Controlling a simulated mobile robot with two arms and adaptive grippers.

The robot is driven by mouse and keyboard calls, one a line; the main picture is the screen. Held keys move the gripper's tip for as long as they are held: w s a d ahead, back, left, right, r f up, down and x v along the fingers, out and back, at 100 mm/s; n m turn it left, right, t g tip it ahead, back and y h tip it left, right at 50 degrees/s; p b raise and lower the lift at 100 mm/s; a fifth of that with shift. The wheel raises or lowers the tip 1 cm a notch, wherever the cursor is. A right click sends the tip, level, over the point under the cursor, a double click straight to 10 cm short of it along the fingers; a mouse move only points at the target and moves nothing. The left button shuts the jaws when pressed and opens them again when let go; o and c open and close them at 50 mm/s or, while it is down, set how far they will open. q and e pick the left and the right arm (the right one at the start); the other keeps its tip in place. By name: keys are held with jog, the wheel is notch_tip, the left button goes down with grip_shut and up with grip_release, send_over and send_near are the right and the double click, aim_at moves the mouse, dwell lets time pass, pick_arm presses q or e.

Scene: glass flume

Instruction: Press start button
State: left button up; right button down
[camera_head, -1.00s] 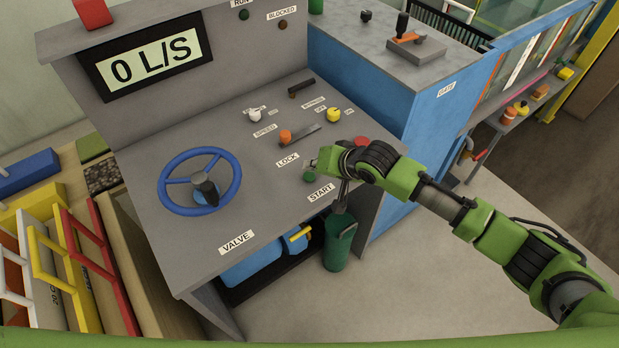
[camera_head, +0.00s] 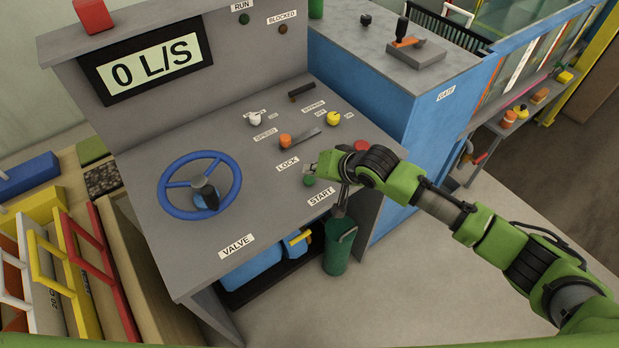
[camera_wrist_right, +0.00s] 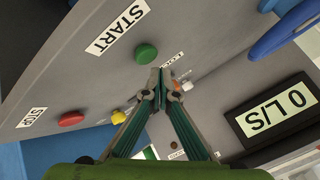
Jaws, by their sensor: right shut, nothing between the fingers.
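The green start button (camera_head: 309,181) sits on the grey sloped panel above the START label (camera_head: 321,196). It also shows in the right wrist view (camera_wrist_right: 147,52), beside the fingertips. My right gripper (camera_head: 310,169) is over the panel just behind the button. In the wrist view its two fingers (camera_wrist_right: 162,76) meet at the tips with nothing between them. They appear apart from the button; the exact height over the panel is hard to tell. The display (camera_head: 154,61) reads 0 L/S. My left gripper is not in view.
A red stop button (camera_head: 361,146) is partly behind my right wrist. A blue valve wheel (camera_head: 179,211) is at left. A blue cabinet (camera_head: 430,118) adjoins the right side.

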aim_at(311, 180)
jog(key=shift+f, duration=0.1)
dwell(0.3)
jog(key=shift+f, duration=0.35)
jog(key=shift+f, duration=0.55)
dwell(0.6)
jog(key=shift+r+p, duration=1)
notch_tip(311, 180, up, 6)
jog(key=p, duration=0.6)
jog(key=shift+p, duration=0.3)
